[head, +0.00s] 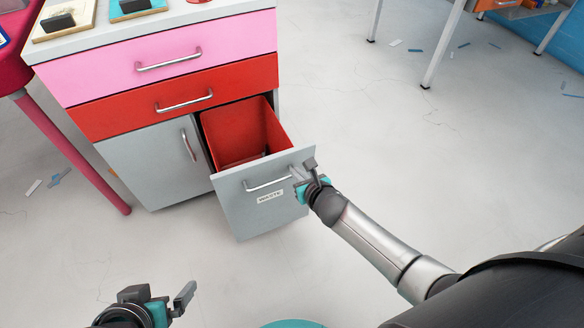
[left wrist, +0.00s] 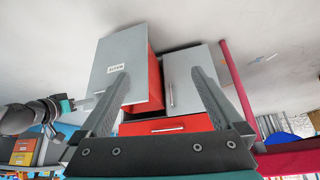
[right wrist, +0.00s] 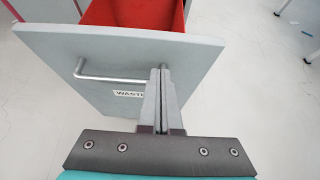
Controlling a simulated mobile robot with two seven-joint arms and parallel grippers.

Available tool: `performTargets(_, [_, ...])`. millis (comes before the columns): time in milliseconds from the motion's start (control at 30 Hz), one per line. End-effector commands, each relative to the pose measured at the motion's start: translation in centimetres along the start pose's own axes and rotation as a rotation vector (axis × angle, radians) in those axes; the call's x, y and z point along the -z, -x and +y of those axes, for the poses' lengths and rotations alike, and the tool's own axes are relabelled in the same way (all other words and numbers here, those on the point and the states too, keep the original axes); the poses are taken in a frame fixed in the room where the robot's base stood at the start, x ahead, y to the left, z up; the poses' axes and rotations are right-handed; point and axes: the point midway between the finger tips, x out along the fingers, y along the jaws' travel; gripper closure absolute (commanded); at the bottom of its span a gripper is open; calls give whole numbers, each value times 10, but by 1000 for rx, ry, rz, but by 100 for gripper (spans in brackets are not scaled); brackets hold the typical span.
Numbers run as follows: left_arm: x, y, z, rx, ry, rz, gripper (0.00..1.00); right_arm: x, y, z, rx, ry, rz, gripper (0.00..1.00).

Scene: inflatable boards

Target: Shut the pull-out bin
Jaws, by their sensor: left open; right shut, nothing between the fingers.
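The pull-out bin has a grey front panel (head: 232,205) with a metal handle (head: 268,184) and a WASTE label (head: 270,196). It stands out from the cabinet, and its red inner bin (head: 246,130) shows from above. My right gripper (head: 304,174) is shut and empty at the right part of the panel, by the handle's right end. In the right wrist view its fingertips (right wrist: 160,72) overlap that handle end; I cannot tell whether they touch it. My left gripper (head: 168,300) is open and empty, low in front of the cabinet. The left wrist view shows the panel (left wrist: 118,62) upside down.
The cabinet has a pink drawer (head: 160,60), a red drawer (head: 180,98) and a grey door (head: 150,165), all shut. A pink-red table leg (head: 75,155) stands at left. A white-legged table (head: 445,45) is at the back right. The floor around the bin is mostly clear.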

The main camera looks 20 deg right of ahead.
Motion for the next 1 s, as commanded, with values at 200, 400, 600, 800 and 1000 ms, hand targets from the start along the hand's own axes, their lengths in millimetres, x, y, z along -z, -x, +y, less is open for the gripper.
performTargets(200, [11,-14,13,-35,-7,116,0,-9,-14,0,0,1,-1,100])
performTargets(400, [21,-20,23,-62,-7,212,0,-14,-23,0,0,2,-1,100])
performTargets(600, [27,-22,30,-78,-6,269,0,-18,-28,0,0,1,0,100])
performTargets(800, [29,-23,31,-82,-6,285,0,-19,-29,0,0,1,1,100])
performTargets(1000, [29,-23,31,-82,-6,284,0,-19,-29,0,0,1,1,100])
